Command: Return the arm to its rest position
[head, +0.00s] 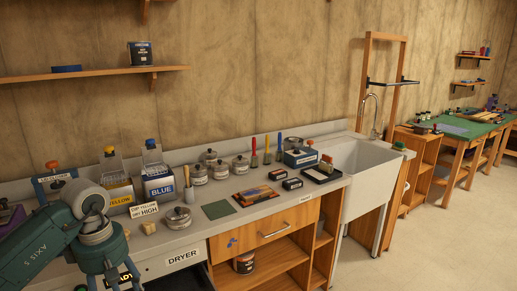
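My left arm comes in from the lower left, a dark green link with a pale grey joint. Its gripper (108,272) points down at the bottom edge, in front of the counter (160,262). The fingertips are cut off or too small to read, so I cannot tell whether it is open or shut, or whether it holds anything. My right arm and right gripper are not in view.
Yellow (118,190) and blue (158,186) containers, lidded jars (240,164) and a small sign (144,209) crowd the counter near my arm. A dark green square (218,210) lies farther right. A white sink (368,165) stands beyond. The floor (440,245) at right is clear.

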